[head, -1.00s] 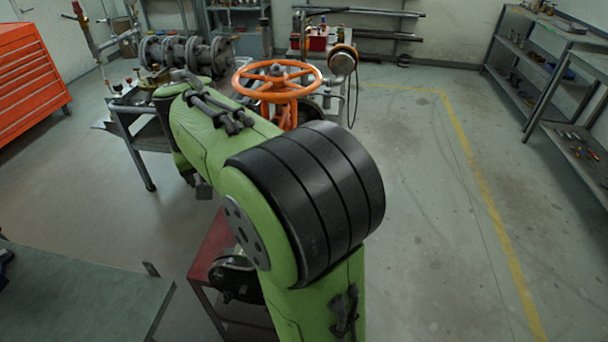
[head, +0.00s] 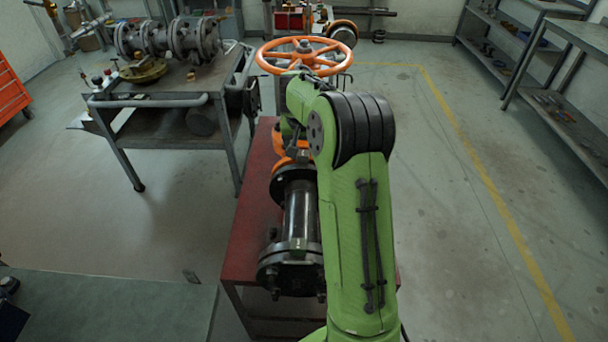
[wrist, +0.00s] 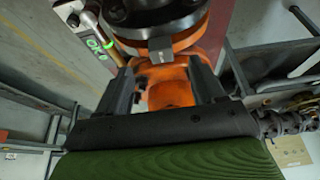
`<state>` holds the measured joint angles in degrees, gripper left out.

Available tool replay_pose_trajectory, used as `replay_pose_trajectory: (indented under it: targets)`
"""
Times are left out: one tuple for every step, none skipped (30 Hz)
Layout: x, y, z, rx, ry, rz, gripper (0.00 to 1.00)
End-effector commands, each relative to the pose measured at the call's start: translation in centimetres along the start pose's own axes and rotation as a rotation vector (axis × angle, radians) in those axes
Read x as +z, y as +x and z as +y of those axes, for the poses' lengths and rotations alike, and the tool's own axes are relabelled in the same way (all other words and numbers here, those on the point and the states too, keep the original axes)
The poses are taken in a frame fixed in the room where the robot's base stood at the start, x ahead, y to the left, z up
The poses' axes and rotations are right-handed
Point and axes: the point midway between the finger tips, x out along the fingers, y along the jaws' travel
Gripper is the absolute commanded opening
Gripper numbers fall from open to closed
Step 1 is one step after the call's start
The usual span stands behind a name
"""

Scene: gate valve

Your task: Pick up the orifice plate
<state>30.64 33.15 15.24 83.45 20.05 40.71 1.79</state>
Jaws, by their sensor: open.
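A small grey tab (wrist: 159,48) shows in the wrist view, at the joint between a black flange (wrist: 150,12) and an orange flange (wrist: 185,38). It looks like the handle of the orifice plate; the rest of the plate is hidden between the flanges. In the head view, a small grey upright piece (head: 302,157) at the pipe joint seems to be the same tab. My gripper (wrist: 160,68) is open in the wrist view, one finger on each side below the tab, with nothing clearly held. In the head view my arm hides the fingers.
The black pipe (head: 300,212) lies on a red bench (head: 250,235), with an orange handwheel (head: 300,55) beyond. A grey cart (head: 155,102) carrying a flanged assembly stands left. A green display (wrist: 98,46) shows beside my gripper. Floor on the right is clear.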

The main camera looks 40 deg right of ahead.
Motion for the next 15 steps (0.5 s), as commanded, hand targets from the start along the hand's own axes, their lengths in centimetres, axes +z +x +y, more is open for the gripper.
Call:
replay_pose_trajectory:
  targets:
    - [0.1,1.1,0.0,0.0,0.001,-0.002,0.68]
    - [0.1,1.5,0.0,0.0,0.0,-0.001,0.68]
    - [0.0,1.8,0.0,0.0,0.0,0.001,0.68]
    - [0.0,2.1,0.0,0.0,0.0,0.001,0.68]
    - [0.0,2.4,0.0,0.0,0.0,0.0,0.68]
    - [0.1,3.1,0.0,0.0,0.0,-0.001,0.68]
    - [0.1,3.6,0.0,0.0,0.0,-0.002,0.68]
    - [0.1,4.3,-0.1,0.0,0.0,-0.002,0.68]
    - [0.1,5.1,-0.1,-0.001,0.001,-0.001,0.68]
    - [0.2,5.7,-0.1,-0.001,0.001,-0.001,0.68]
    - [0.2,6.2,-0.1,-0.001,0.0,-0.002,0.68]
    - [0.1,6.7,-0.1,-0.001,0.0,-0.001,0.68]
    - [0.1,7.0,-0.1,-0.001,0.0,0.0,0.68]
    - [0.1,7.2,-0.1,0.0,0.0,0.001,0.68]
    - [0.0,7.3,-0.1,0.0,0.0,0.002,0.68]
